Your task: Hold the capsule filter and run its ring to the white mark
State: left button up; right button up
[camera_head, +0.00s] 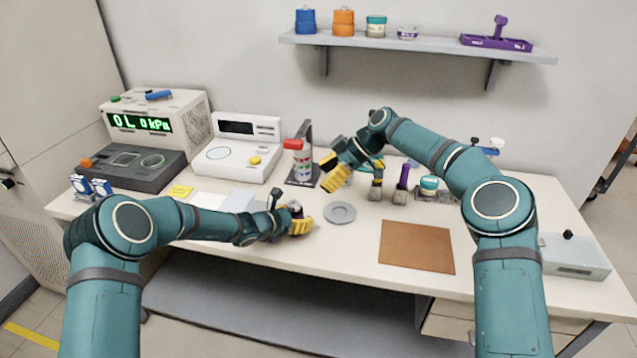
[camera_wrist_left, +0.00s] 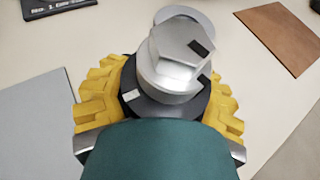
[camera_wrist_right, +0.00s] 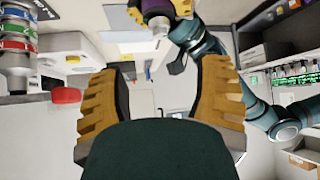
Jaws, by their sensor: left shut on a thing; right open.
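The capsule filter (camera_wrist_left: 178,60) is silver with a faceted top that carries a small black mark. A dark ring (camera_wrist_left: 160,106) with a white mark (camera_wrist_left: 131,95) on its left side sits below the silver part. My left gripper (camera_head: 298,217) is shut on the filter, one yellow finger on each side, over the front of the table. The filter's lower end is hidden by the gripper. My right gripper (camera_head: 334,172) is open and empty, above and right of the left one. In the right wrist view the filter (camera_wrist_right: 160,27) shows beyond its open fingers.
A grey round dish (camera_head: 340,212) lies just right of my left gripper. A brown mat (camera_head: 417,247) lies further right. A stand with a stacked, red-topped column (camera_head: 303,160) is close left of my right gripper. Small tools (camera_head: 400,190) stand to its right. White instruments line the back left.

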aim_at(296, 201)
dwell(0.4)
jog(key=x, duration=1.2)
grip_shut()
